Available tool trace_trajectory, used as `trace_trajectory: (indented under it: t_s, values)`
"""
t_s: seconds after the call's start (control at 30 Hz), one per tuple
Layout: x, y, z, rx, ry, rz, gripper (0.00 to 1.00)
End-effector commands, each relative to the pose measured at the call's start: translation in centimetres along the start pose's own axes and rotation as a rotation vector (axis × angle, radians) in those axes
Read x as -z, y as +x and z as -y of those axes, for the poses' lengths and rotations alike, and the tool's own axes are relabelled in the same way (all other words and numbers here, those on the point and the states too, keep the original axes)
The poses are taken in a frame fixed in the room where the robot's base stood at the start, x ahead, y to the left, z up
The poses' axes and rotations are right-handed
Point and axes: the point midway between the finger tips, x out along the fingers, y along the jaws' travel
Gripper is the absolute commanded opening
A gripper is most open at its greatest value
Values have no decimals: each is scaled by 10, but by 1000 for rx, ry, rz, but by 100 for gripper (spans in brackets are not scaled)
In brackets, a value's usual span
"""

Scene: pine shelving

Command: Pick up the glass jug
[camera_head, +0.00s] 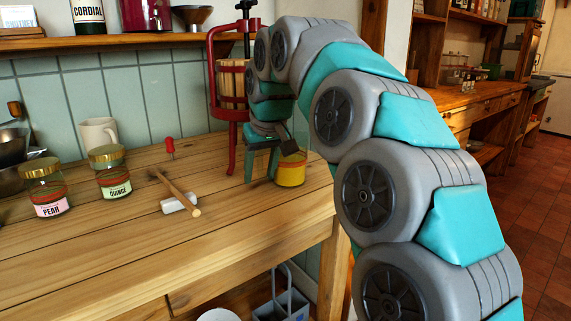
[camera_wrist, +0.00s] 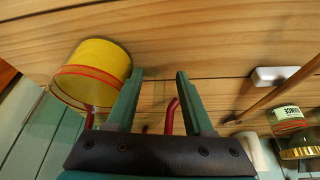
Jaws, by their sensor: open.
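A round container (camera_head: 291,172) with a yellow lower part and a red band stands on the bench by the fruit press. In the wrist view it (camera_wrist: 95,65) appears at the upper left, just outside the left finger, with a see-through part beyond the band. A cream opaque jug (camera_head: 98,131) stands by the tiled wall. My gripper (camera_head: 262,178) points down beside the yellow container, low over the bench.
A red-framed press (camera_head: 212,85) stands close behind my gripper. A pear jar (camera_head: 49,200) and a quince jar (camera_head: 115,182) stand left. The bench front is clear.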

Motion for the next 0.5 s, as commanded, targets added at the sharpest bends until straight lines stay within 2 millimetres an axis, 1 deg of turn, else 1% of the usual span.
trace_trajectory:
  t_s: [0.1,0.13,0.5]
  values:
    - [0,0,0,0,0,0,52]
    - [0,0,0,0,0,0,50]
    - [0,0,0,0,0,0,8]
